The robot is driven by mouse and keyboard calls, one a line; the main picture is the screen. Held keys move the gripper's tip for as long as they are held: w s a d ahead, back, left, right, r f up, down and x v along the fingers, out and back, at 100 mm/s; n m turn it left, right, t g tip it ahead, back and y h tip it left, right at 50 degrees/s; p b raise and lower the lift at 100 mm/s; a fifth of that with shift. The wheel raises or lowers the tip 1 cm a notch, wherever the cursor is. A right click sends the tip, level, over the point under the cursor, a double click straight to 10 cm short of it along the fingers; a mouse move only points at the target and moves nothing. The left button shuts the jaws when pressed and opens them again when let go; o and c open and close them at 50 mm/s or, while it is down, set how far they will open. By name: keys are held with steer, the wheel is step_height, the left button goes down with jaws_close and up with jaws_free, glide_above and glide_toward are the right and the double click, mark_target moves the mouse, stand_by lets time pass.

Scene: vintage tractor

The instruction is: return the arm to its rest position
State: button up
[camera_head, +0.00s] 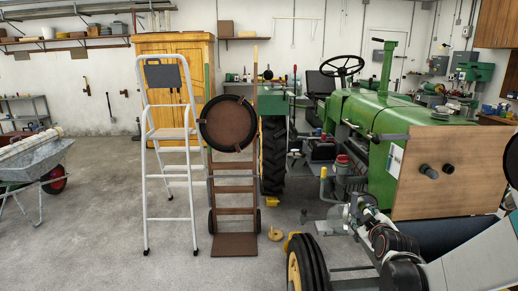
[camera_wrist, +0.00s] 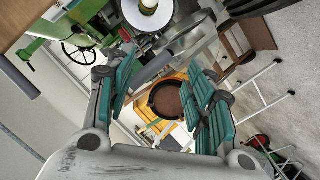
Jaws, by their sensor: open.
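My gripper (camera_wrist: 162,68) is open in the wrist view, with its two teal-padded fingers spread apart and nothing held between them. In the head view my arm (camera_head: 465,262) reaches in from the lower right corner, in front of the green tractor (camera_head: 385,110). The hand end of the arm shows near the tractor's front side, but its fingers are too small and cluttered there to make out. The wrist view looks tilted past the fingers toward a round dark-rimmed brown pan-like object (camera_wrist: 168,100), which hangs on the hand truck in the head view (camera_head: 229,123).
A wooden board (camera_head: 445,185) with dark knobs stands at the tractor's front, close to my arm. A tractor wheel (camera_head: 305,268) is low beside it. A white stepladder (camera_head: 170,130), hand truck (camera_head: 236,190) and wheelbarrow (camera_head: 35,160) stand left. The floor between wheelbarrow and ladder is clear.

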steer(key=s+a+r+m+g+y, duration=0.1)
steer(key=s+a+r+m+g, duration=0.1)
steer(key=s+a+r, duration=0.4)
steer(key=s+a+f+m+g, duration=0.1)
steer(key=s+a+m+g, duration=0.1)
steer(key=s, duration=1.1)
steer(key=s+a+f+m+g+y, duration=0.1)
steer(key=s+a, duration=0.4)
steer(key=s, duration=0.8)
steer(key=shift+a+f+m+g, duration=0.15)
steer(key=shift+a+m+g, duration=0.05)
steer(key=shift+m+g, duration=0.6)
